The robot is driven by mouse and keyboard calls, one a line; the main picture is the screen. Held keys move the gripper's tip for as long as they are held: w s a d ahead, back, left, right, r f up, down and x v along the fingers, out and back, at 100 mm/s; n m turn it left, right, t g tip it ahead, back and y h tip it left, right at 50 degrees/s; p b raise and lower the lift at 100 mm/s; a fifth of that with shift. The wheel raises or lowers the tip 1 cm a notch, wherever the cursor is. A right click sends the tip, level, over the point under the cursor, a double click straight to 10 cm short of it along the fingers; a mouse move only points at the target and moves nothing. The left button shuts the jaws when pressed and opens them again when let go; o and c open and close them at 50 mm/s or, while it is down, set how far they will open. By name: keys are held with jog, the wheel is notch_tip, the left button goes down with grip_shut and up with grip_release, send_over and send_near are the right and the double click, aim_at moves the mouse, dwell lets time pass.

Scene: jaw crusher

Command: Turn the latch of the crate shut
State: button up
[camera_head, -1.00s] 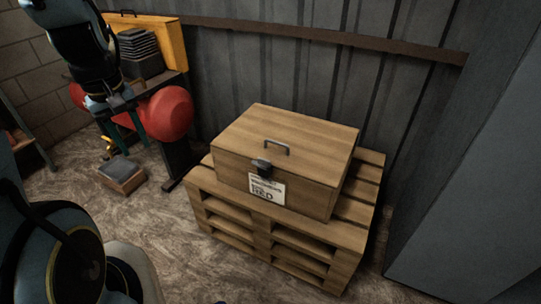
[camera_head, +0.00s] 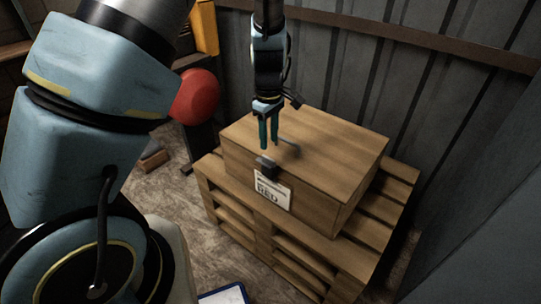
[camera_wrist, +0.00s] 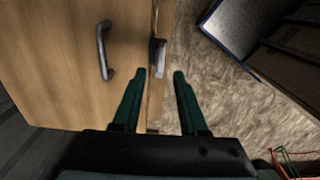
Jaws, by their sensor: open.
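The wooden crate (camera_head: 330,150) sits with its lid down on a pallet and has a white label (camera_head: 272,193) on its front. The dark latch (camera_head: 266,166) is at the top front edge, above the label. In the wrist view the latch (camera_wrist: 158,57) stands at the lid's edge, beyond my fingertips. How far the latch is turned is hard to tell. A grey lid handle (camera_wrist: 104,50) lies left of it. My gripper (camera_head: 269,144) points down above the front of the crate, close over the latch. It also shows in the wrist view (camera_wrist: 160,74), open, with nothing between its fingers.
The wooden pallet (camera_head: 375,243) stands on a rough floor against a corrugated wall (camera_head: 345,60). A grey panel (camera_head: 480,220) rises at the right. A red rounded object (camera_head: 195,95) is at the left behind my arm. A blue-edged board (camera_head: 222,295) is at the bottom.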

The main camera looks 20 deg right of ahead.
aim_at(269, 158)
notch_tip(269, 158, down, 7)
jog(key=shift+f, duration=0.1)
jog(key=shift+c, duration=0.3)
grip_shut()
dwell(0.5)
